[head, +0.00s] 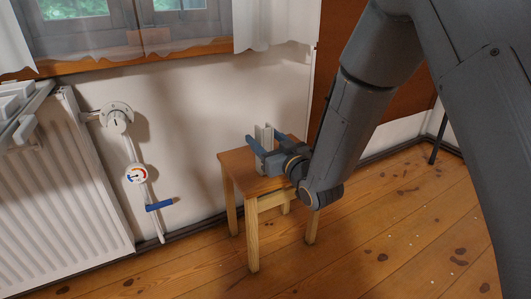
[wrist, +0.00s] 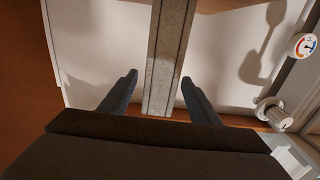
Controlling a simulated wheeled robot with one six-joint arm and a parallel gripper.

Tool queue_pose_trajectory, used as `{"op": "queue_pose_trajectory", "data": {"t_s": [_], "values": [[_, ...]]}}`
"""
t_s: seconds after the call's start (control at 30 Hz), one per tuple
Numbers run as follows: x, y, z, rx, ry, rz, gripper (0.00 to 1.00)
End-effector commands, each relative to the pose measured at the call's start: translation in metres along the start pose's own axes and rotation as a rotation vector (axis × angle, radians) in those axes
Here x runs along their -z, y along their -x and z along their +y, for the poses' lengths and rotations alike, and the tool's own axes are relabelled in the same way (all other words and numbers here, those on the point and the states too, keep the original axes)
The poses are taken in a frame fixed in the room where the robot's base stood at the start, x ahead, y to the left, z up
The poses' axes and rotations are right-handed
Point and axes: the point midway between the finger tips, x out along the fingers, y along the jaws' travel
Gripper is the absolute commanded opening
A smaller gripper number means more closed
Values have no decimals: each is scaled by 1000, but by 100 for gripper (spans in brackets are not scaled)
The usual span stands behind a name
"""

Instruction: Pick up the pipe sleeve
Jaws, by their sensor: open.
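The pipe sleeve (head: 261,165) looks like a pale grey, upright channel-shaped piece standing on a small wooden stool (head: 235,162). In the wrist view it is a long grey bar (wrist: 169,55) running from the top edge down between my fingers. My gripper (head: 263,136) is open at the sleeve, with one finger on each side of it. In the wrist view my gripper (wrist: 159,77) shows a clear gap at the left finger. The right fingertip is close to the bar, and I cannot tell whether it touches. My gripper partly hides the sleeve in the head view.
A white radiator (head: 65,185) stands at the left wall. Near it are a valve (head: 117,117), a round gauge (head: 136,174) and a blue-handled pipe (head: 159,206). The white wall is close behind the stool. The wooden floor (head: 195,262) in front is open.

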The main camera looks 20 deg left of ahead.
Motion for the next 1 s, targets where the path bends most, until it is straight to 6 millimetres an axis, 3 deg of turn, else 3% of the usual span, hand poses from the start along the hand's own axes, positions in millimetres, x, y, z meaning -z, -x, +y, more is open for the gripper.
{"op": "queue_pose_trajectory", "data": {"t_s": [0.07, 0.33, 0.67, 1.0], "values": [[0, 0, 0, 0, 0, 0, 56], [0, 0, 0, 0, 0, 0, 13], [8, 0, -1, 0, 0, 0, 13], [71, 1, -1, 0, 1, 2, 13]]}}
